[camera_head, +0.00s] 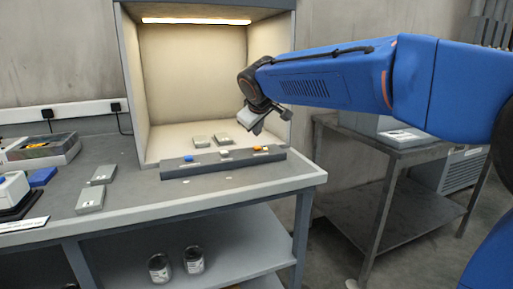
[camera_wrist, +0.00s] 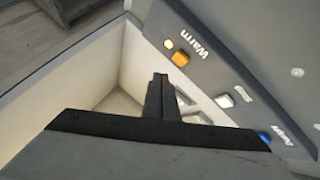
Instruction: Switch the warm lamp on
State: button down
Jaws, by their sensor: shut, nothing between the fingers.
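The light booth (camera_head: 195,75) stands on the bench, and the lamp strip (camera_head: 195,21) under its top glows warm yellow-white. The switch bar (camera_head: 190,171) lies along its front edge. The orange button (camera_head: 258,148) is at the bar's right end. A white button (camera_wrist: 225,100) and a blue button (camera_wrist: 264,136) follow along the bar. My gripper (camera_wrist: 160,82) is shut and empty, apart from the orange button; in the head view it hangs above the bar's right end.
Two grey panels (camera_head: 211,139) lie inside the booth, and more grey panels (camera_head: 90,198) lie on the bench at left. Paint cans (camera_head: 194,260) stand on the lower shelf. A metal side table (camera_head: 380,147) stands at right. The bench front is mostly clear.

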aim_at(257, 148)
jog(key=shift+r, duration=2)
jog(key=s+d+f+m+g, duration=0.1)
jog(key=s+d+f, duration=0.3)
jog(key=s+d, duration=0.25)
jog(key=s+d+f+m+g, duration=0.1)
jog(key=s+d+f+m, duration=0.15)
jog(key=s+d, duration=0.35)
jog(key=s+d+f+m, duration=0.1)
jog(key=s+d+f, duration=0.3)
jog(key=s, duration=0.4)
jog(key=s+d+f+m+g, duration=0.1)
jog(key=s+d+f+m, duration=0.1)
jog(key=s+f, duration=0.6)
jog(key=s+d+f+m+g, duration=0.1)
jog(key=s+d+f+m, duration=0.1)
jog(key=s+f, duration=0.6)
jog(key=s+d, duration=0.1)
jog(key=s, duration=0.4)
jog(key=shift+f, duration=0.25)
